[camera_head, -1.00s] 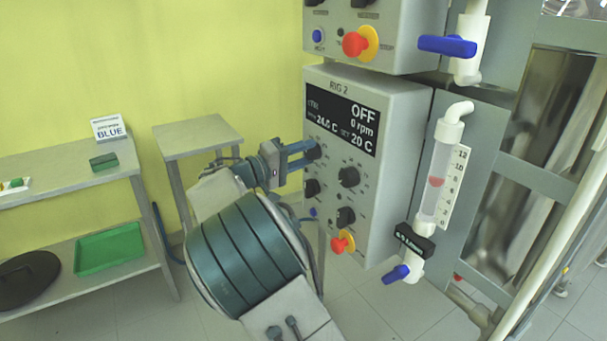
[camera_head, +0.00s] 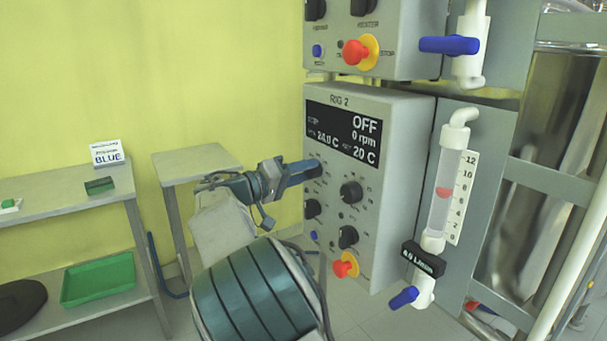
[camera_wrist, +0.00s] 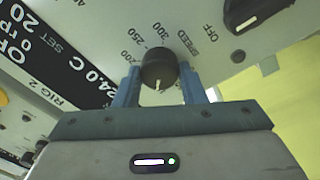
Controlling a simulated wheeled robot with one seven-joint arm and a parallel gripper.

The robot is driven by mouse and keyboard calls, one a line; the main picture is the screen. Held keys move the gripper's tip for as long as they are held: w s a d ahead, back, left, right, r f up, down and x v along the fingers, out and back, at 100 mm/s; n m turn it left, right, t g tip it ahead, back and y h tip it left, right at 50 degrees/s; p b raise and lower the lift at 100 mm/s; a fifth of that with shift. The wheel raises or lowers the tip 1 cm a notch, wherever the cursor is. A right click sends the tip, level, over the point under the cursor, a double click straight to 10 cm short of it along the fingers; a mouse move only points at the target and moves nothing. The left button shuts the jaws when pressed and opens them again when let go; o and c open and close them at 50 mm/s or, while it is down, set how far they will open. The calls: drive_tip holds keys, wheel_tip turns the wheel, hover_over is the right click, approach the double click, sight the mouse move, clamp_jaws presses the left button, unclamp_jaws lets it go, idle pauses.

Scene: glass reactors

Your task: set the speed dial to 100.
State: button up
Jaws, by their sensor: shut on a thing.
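The speed dial (camera_wrist: 159,66) is a round black knob in the wrist view, beside the printed word SPEED and marks including 200, 250 and 300. Its white pointer mark faces the gripper body, at the bottom of the picture. My gripper (camera_wrist: 164,88) is shut on the dial, with one blue finger on each side. In the head view, my gripper (camera_head: 314,168) reaches the upper left of the RIG 2 panel (camera_head: 388,215) and hides most of the dial. The panel display (camera_head: 343,133) reads OFF, 0 rpm, 24.0 C and 20 C.
Other black knobs (camera_head: 350,192) and a red emergency button (camera_head: 345,265) sit close by on the panel. A flow tube (camera_head: 446,190) with a blue valve stands to the right. Another control box (camera_head: 410,60) is above. Side tables (camera_head: 195,161) stand at left.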

drive_tip(key=o, duration=1)
drive_tip(key=p+v, duration=0.1)
drive_tip(key=v, duration=1.2)
drive_tip(key=shift+s+a, duration=0.2)
drive_tip(key=shift+a, duration=0.15)
drive_tip(key=shift+f, duration=0.1)
